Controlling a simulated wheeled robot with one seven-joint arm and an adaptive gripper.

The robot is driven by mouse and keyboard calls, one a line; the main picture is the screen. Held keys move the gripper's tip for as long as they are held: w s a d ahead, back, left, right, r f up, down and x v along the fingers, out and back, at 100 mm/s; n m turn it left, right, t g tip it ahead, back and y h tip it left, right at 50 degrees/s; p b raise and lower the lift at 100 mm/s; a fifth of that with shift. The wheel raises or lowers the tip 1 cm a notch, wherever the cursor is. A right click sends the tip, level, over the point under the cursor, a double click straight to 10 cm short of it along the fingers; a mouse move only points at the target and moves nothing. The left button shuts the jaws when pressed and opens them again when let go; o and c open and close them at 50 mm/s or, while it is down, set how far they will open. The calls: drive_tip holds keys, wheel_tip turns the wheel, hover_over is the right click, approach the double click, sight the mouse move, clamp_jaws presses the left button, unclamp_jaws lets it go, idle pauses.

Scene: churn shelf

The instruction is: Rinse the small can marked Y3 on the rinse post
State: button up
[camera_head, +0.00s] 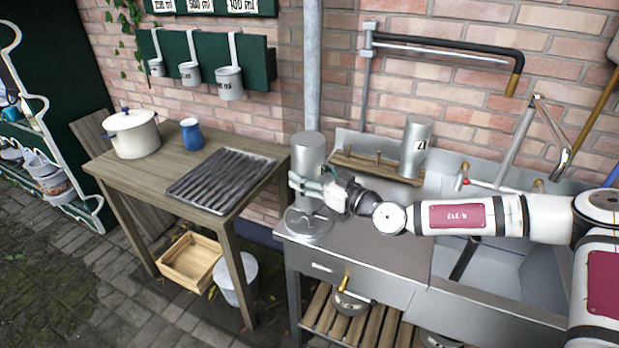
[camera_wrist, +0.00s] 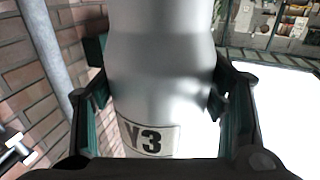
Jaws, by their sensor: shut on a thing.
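A grey metal can (camera_head: 309,155) stands in my gripper (camera_head: 313,188), looking roughly upright. Its label reads Y3 in the wrist view (camera_wrist: 150,140). My gripper's fingers (camera_wrist: 157,98) are shut on the can's two sides. The can is directly above a round metal fixture (camera_head: 308,225) at the left end of the steel counter, likely the rinse post. The gripper hides part of the can and fixture. I cannot tell whether the can touches the fixture or which way its mouth faces.
A second can (camera_head: 415,150) stands on a wooden pegged rack (camera_head: 375,166) behind the counter. A sink basin (camera_head: 490,240) with a tap (camera_head: 463,180) lies to the right. A vertical pipe (camera_head: 312,60) rises close behind the held can. A wooden table (camera_head: 110,165) stands left.

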drive_tip(key=shift+r+p, duration=0.75)
drive_tip(key=shift+r, duration=0.85)
